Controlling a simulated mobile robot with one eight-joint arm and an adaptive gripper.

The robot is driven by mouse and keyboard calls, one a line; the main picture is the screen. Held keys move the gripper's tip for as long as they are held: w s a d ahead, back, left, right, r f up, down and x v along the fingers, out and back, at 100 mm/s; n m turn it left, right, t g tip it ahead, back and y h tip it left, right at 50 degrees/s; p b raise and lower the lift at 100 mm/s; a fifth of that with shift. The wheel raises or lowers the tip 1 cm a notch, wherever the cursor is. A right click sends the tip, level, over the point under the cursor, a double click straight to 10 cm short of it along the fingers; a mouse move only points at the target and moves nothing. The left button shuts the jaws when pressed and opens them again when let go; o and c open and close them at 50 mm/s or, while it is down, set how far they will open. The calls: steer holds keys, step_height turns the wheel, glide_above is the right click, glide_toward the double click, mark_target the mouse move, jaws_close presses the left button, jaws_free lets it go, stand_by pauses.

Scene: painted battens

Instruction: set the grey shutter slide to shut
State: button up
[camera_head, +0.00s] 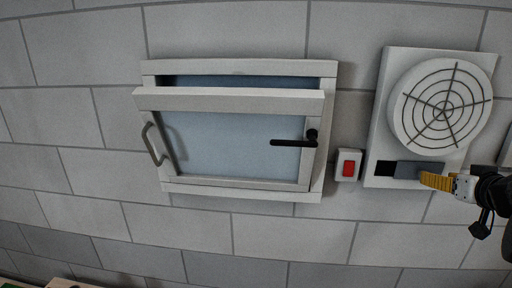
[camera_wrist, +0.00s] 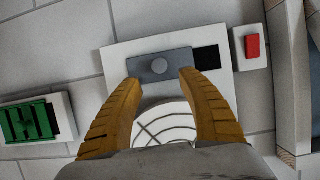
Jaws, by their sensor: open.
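The grey shutter slide (camera_head: 420,169) sits in a slot at the bottom of the white fan panel (camera_head: 376,133) on the wall. It lies at the right of the slot in the head view, with a dark gap (camera_head: 385,168) at its left. In the head view my gripper (camera_head: 428,179) overlaps the slide's right end; contact cannot be told.
A round fan grille (camera_head: 440,104) is above the slide. A red switch (camera_head: 349,168) and a framed window (camera_head: 240,180) with a black handle (camera_head: 293,142) are to the left. A green block on a white plate (camera_wrist: 29,122) shows in the wrist view.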

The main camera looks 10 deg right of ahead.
mark_target(398, 172)
steer(key=p+x, duration=0.1)
steer(key=x, duration=0.7)
jaws_close()
steer(key=a, duration=0.3)
steer(key=w+a+b, duration=0.1)
steer(key=a, duration=0.2)
steer(key=shift+w+a, duration=0.15)
steer(key=shift+w, duration=0.1)
